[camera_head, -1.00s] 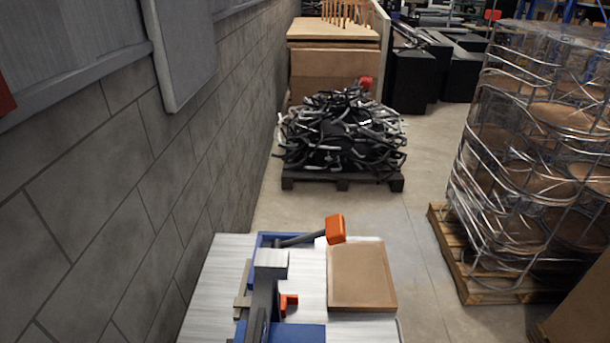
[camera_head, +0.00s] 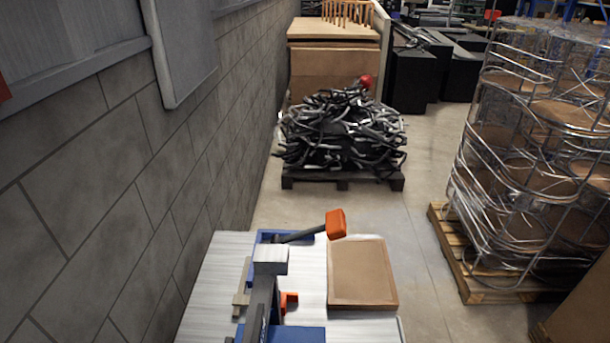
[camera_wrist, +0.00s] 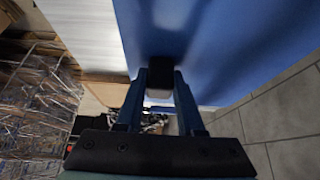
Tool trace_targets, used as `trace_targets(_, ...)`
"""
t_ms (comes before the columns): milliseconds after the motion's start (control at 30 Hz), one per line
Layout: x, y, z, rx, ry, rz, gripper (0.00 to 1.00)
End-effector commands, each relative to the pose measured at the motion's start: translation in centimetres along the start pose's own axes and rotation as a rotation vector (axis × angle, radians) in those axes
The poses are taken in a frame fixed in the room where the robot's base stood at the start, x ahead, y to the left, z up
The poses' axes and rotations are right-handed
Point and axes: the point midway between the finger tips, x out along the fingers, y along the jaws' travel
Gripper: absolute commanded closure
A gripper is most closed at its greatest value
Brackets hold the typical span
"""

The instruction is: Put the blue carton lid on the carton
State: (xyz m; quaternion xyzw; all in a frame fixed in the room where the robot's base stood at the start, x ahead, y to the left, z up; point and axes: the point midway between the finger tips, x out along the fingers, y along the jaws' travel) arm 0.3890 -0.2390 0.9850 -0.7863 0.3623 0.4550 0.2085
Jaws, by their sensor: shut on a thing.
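In the wrist view my gripper (camera_wrist: 160,80) is shut, its two fingers closing at a small dark block. The broad blue face of what looks like the carton lid (camera_wrist: 235,40) fills the upper right, right at the fingertips. The exact grip on it is hidden. In the head view the brown carton (camera_head: 362,272) stands at the right side of the white table, its top facing up, with a lighter rim. A blue flat piece (camera_head: 298,334) shows at the bottom edge; I cannot tell whether it is the lid. My gripper cannot be made out there.
A block wall (camera_head: 100,190) runs along the left. A pallet of black parts (camera_head: 342,135) stands beyond open floor.

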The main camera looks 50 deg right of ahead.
Motion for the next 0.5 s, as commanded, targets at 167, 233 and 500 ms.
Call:
trace_targets(167,0.5,0.0,0.2,0.000,0.001,-0.001,1.00)
trace_targets(233,0.6,0.0,0.3,0.000,0.002,-0.001,1.00)
trace_targets(500,1.2,0.0,0.7,0.000,0.001,0.000,1.00)
